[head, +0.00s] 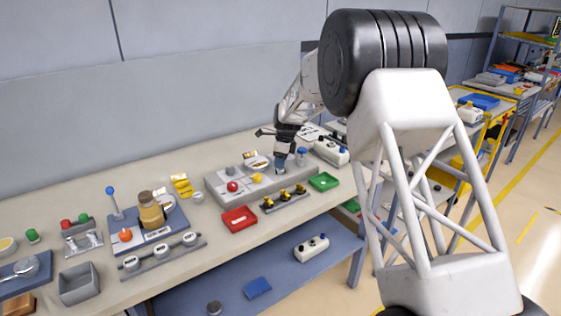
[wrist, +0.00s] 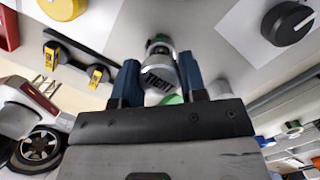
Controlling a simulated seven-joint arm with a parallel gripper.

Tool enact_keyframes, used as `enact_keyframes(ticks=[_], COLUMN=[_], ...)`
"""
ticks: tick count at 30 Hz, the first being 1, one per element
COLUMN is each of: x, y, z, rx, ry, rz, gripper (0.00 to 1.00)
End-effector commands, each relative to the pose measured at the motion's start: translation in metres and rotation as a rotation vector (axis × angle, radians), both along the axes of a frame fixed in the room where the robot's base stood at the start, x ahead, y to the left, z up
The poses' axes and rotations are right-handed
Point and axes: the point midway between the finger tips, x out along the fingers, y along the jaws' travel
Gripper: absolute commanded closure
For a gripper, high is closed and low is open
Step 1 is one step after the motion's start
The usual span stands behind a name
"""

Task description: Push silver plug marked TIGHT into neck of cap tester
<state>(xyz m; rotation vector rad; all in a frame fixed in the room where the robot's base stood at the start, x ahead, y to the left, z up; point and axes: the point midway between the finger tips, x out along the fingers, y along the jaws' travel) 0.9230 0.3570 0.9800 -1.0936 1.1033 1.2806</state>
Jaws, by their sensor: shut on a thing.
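My gripper (wrist: 159,75) has its two blue fingers closed on the sides of a silver plug (wrist: 157,78), whose dark end face reads TIGHT. In the head view my gripper (head: 281,163) is low over the right part of the long grey unit (head: 215,193) that appears to be the cap tester. The plug is hidden there.
The unit carries a red knob (head: 232,186) and a yellow knob (head: 257,178). In front are a red tray (head: 240,218), a rack of yellow-and-black pieces (head: 284,194) and a green tray (head: 324,181).

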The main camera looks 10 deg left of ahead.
Motion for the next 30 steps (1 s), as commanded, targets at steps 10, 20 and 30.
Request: enact_keyframes(ticks=[10,20,30], x=[0.0000,0.0001,0.0001], y=[0.0000,0.0001,0.0001], z=[0.0001,-0.0030,-0.0091], rx=[0.000,0.000,0.000], ry=[0.000,0.000,0.000], rz=[0.000,0.000,0.000], gripper=[0.85,0.85,0.85])
